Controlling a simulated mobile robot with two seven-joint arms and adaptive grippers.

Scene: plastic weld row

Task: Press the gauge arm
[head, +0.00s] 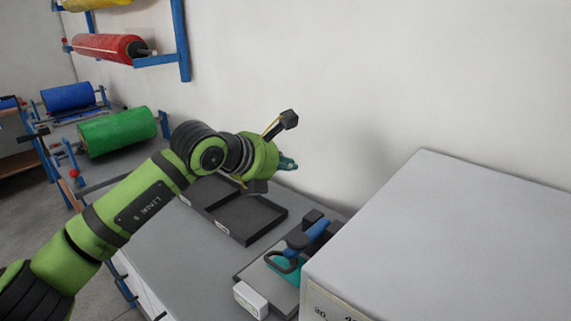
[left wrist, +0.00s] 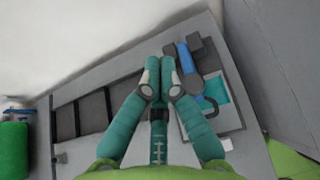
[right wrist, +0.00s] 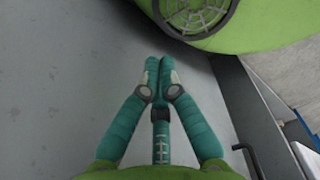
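The gauge stands on a dark plate on the grey bench, with a blue arm (head: 317,229), a dark block and a teal part (head: 287,268) with a dark curved loop. The blue arm also shows in the left wrist view (left wrist: 186,61), just right of my left fingertips. My left gripper (head: 288,163) is shut and empty, raised above and behind the gauge near the wall. Its teal fingers lie together in the left wrist view (left wrist: 162,68). My right gripper (right wrist: 158,68) is also shut and empty over a plain grey surface. It is not in the head view.
Black trays (head: 247,219) lie on the bench left of the gauge. A large grey box (head: 450,235) stands close on its right, and a small white box (head: 250,299) sits in front.

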